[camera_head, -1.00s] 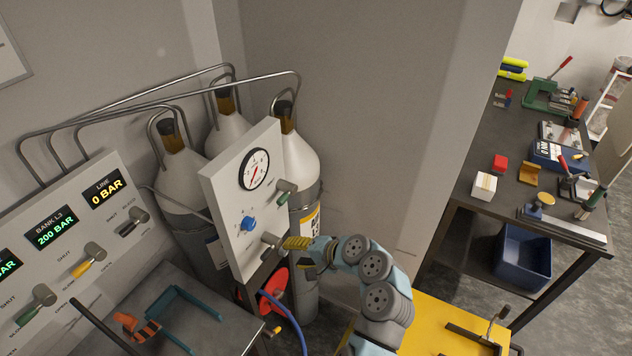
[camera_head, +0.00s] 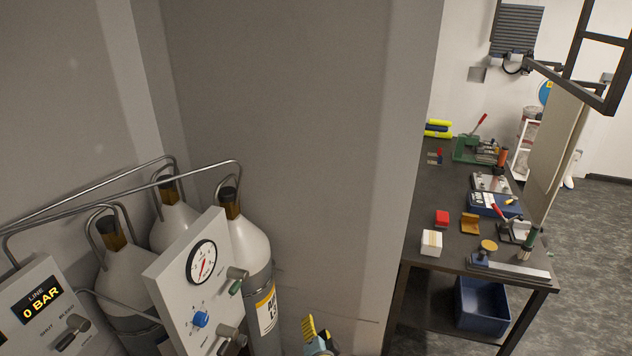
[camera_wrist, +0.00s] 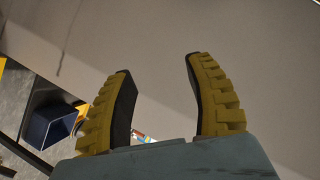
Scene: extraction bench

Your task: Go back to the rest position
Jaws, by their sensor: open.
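My gripper (camera_head: 312,331) shows at the bottom middle of the head view, with only its yellow finger and a bit of the wrist in frame. In the wrist view its two yellow ridged fingers (camera_wrist: 160,105) stand wide apart with nothing between them. The gripper is to the right of the white gauge panel (camera_head: 172,284), apart from it. The panel carries a round dial, a blue knob (camera_head: 200,319) and two levers with grey bodies. Most of my arm is out of frame.
Gas cylinders (camera_head: 246,240) with bent pipes stand behind the panel. A line display board (camera_head: 38,300) is at the lower left. A dark workbench (camera_head: 423,205) with several tools and blocks is at the right, a blue bin (camera_head: 482,305) under it. A plain wall (camera_head: 290,130) fills the middle.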

